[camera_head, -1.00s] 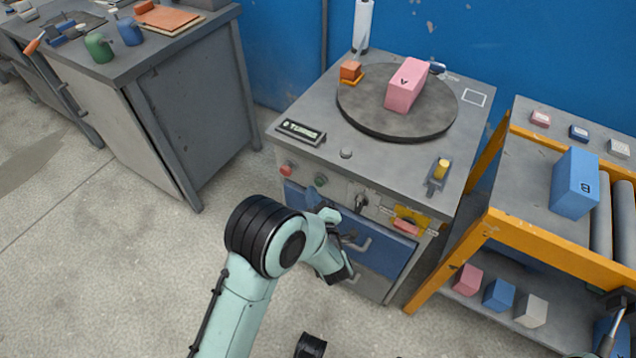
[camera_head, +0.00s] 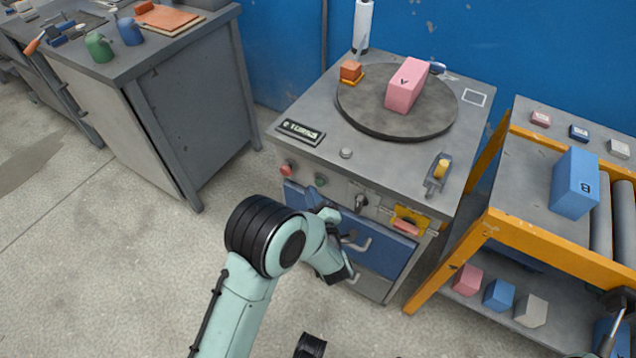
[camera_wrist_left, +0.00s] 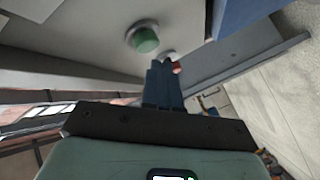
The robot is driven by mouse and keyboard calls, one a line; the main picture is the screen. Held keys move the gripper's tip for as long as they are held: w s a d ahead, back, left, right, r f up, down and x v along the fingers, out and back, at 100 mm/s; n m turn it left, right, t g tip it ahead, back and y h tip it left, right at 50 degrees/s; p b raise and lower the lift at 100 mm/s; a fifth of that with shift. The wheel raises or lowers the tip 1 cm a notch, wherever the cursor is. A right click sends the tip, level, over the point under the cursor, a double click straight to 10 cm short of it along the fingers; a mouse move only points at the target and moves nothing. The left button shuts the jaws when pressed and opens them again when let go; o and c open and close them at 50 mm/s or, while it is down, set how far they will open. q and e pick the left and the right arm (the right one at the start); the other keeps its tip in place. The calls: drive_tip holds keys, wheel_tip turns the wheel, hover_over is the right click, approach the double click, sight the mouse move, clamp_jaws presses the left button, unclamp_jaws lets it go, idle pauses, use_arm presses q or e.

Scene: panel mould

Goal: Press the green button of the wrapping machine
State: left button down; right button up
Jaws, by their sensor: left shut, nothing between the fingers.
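The wrapping machine (camera_head: 400,150) is a grey cabinet with a round turntable on top. Its green button (camera_head: 320,181) is on the front panel, right of a red button (camera_head: 286,169). In the left wrist view the green button (camera_wrist_left: 145,38) shows large, just beyond and left of the fingertips, with the red button (camera_wrist_left: 176,67) partly behind them. My left gripper (camera_head: 321,207) is shut and empty, just below the green button in front of the panel. Its dark fingers (camera_wrist_left: 163,72) point at the panel. I see no clear contact with the button.
A pink box (camera_head: 407,85) stands on the turntable (camera_head: 358,115). The front panel also has a dark knob (camera_head: 361,202), with drawer handles below. An orange-framed roller stand (camera_head: 560,240) with a blue box (camera_head: 575,183) is at right. A grey workbench (camera_head: 150,130) is at left.

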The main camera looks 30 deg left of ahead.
use_arm(q)
drive_tip(key=shift+w, duration=0.15)
drive_tip(key=shift+w, duration=0.25)
